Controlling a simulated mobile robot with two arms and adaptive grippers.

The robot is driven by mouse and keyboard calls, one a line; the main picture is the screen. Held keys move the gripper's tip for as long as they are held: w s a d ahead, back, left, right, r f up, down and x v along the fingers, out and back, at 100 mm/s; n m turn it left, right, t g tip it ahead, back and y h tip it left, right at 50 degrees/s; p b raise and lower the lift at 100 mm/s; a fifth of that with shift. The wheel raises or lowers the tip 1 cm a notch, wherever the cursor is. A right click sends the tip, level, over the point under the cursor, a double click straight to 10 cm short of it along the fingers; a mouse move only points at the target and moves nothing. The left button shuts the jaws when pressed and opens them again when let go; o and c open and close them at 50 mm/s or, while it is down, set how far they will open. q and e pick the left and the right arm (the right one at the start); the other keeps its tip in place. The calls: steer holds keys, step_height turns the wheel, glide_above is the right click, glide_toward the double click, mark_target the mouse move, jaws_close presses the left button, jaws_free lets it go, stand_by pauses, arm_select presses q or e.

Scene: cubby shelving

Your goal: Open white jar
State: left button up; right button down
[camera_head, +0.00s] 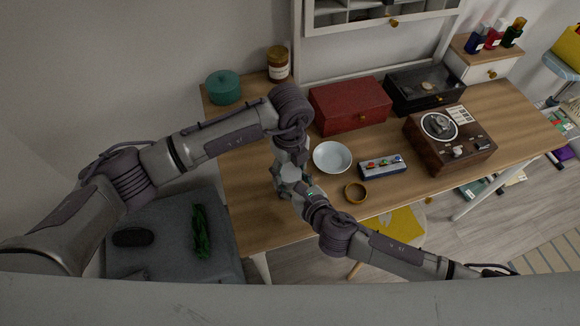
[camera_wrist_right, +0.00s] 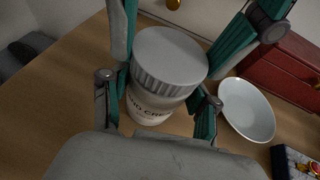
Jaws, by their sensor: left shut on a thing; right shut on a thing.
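The white jar (camera_head: 291,172) is mostly hidden between my two grippers in the head view, over the left part of the table. The right wrist view shows its ribbed grey-white lid (camera_wrist_right: 170,58) on top of a pale body with dark lettering (camera_wrist_right: 150,108). My left gripper (camera_head: 289,166) reaches down from above and is shut on the jar. My right gripper (camera_head: 292,184) comes from the front right and is shut on the jar. Teal finger parts stand on both sides of it in the wrist view. Exact finger contacts are hidden.
A white bowl (camera_head: 332,157) stands just right of the grippers. A small brown ring-like dish (camera_head: 355,191) and a button box (camera_head: 382,167) are close by. A red box (camera_head: 350,105), black case (camera_head: 425,88) and record player (camera_head: 450,140) stand farther right. The table's front left is clear.

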mark_target(290, 172)
arm_select(q)
steer(key=shift+r, duration=0.2)
stand_by(0.3)
steer(key=shift+r, duration=0.9)
steer(key=shift+r, duration=0.1)
steer(key=shift+r, duration=1.95)
arm_select(e)
steer(key=shift+c, duration=1.1)
jaws_free()
